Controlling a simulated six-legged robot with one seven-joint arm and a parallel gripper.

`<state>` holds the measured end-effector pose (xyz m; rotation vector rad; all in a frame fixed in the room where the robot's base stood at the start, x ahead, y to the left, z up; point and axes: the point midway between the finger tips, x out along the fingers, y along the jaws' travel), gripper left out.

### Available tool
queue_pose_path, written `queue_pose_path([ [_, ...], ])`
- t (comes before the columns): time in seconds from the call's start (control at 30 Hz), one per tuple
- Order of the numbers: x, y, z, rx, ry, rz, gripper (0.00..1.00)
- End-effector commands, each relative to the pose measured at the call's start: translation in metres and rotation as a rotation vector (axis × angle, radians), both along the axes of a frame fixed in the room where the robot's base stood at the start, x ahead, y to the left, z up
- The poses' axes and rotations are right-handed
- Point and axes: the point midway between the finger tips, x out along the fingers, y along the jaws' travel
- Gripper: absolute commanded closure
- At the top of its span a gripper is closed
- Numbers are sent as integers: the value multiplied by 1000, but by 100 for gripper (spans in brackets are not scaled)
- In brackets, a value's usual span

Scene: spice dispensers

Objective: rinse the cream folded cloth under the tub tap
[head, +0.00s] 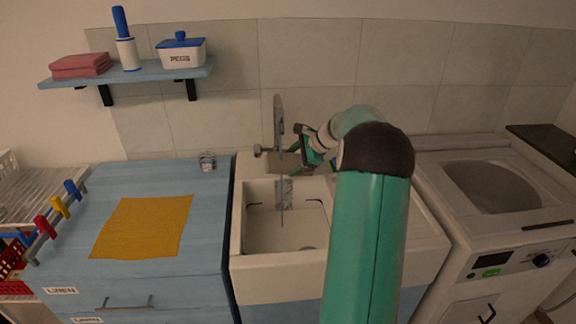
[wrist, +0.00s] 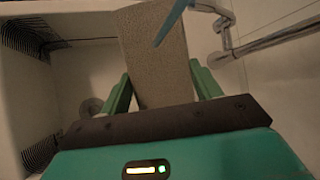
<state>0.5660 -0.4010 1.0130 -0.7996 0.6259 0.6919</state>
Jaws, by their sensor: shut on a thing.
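The cream folded cloth (wrist: 155,50) hangs between the two green fingers of my gripper (wrist: 161,85), which is shut on it over the tub. In the head view a small greyish part of the cloth (head: 287,187) shows below my gripper (head: 298,168). The tub tap (head: 279,112) stands at the back of the white tub (head: 240,245). A thin streak, like running water (head: 282,210), drops from the tap beside or onto the cloth. In the wrist view a blue streak (wrist: 172,20) crosses the cloth's upper right, near the metal tap pipe (wrist: 270,40).
A blue counter (head: 205,230) with a yellow cloth (head: 143,227) and a small glass (head: 207,161) is left of the tub. A washing machine (head: 490,230) stands at the right. A shelf (head: 130,75) hangs at upper left.

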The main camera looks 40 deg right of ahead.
Motion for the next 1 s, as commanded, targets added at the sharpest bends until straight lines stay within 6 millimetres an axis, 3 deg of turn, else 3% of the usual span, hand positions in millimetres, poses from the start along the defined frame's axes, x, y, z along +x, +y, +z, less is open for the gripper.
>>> queue_pose_path([
  [0.37,-2,-3,0,0,-1,-1,61],
  [1.0,-47,-1,1,0,0,0,61],
])
